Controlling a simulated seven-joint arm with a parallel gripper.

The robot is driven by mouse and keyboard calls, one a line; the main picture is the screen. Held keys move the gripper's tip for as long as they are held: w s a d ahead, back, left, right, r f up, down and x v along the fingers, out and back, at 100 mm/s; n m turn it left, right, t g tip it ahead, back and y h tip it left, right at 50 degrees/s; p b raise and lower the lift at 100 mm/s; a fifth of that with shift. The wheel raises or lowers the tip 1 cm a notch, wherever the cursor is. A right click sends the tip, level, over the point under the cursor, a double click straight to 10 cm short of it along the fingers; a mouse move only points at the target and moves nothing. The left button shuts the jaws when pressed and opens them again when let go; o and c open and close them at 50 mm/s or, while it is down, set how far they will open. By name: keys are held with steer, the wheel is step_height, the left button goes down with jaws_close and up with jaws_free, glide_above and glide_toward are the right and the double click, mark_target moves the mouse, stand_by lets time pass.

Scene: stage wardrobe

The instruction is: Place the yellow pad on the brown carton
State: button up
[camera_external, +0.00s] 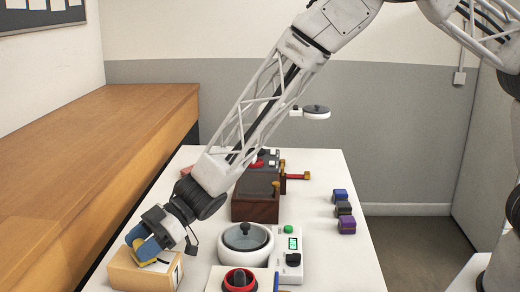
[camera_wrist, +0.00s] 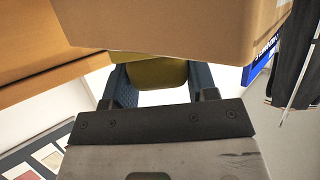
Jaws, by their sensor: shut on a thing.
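The yellow pad (camera_external: 148,250) is between the blue fingers of my gripper (camera_external: 141,241), which is shut on it. In the wrist view the pad (camera_wrist: 150,71) shows between the two fingers of my gripper (camera_wrist: 152,90), partly hidden behind the carton's edge. The brown carton (camera_external: 124,277) stands at the table's front left corner, directly under my gripper. The carton (camera_wrist: 185,25) fills the top of the wrist view. The pad is at the carton's top; I cannot tell whether it touches it.
A white pot with a lid (camera_external: 245,243) and a device with a green display (camera_external: 291,252) stand right of the carton. A red and black round thing (camera_external: 239,281) is in front. Dark wooden boxes (camera_external: 255,201) stand behind. Several small blocks (camera_external: 344,209) line the right side. A wooden bench (camera_external: 95,165) is at left.

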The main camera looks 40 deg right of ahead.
steer(key=shift+f, duration=0.15)
steer(key=o, duration=0.9)
steer(key=shift+r, duration=0.2)
steer(key=shift+d+r, duration=0.1)
steer(key=shift+d, duration=0.1)
steer(key=v, duration=1.1)
steer(key=shift+d, duration=0.3)
steer(key=shift+r, duration=0.1)
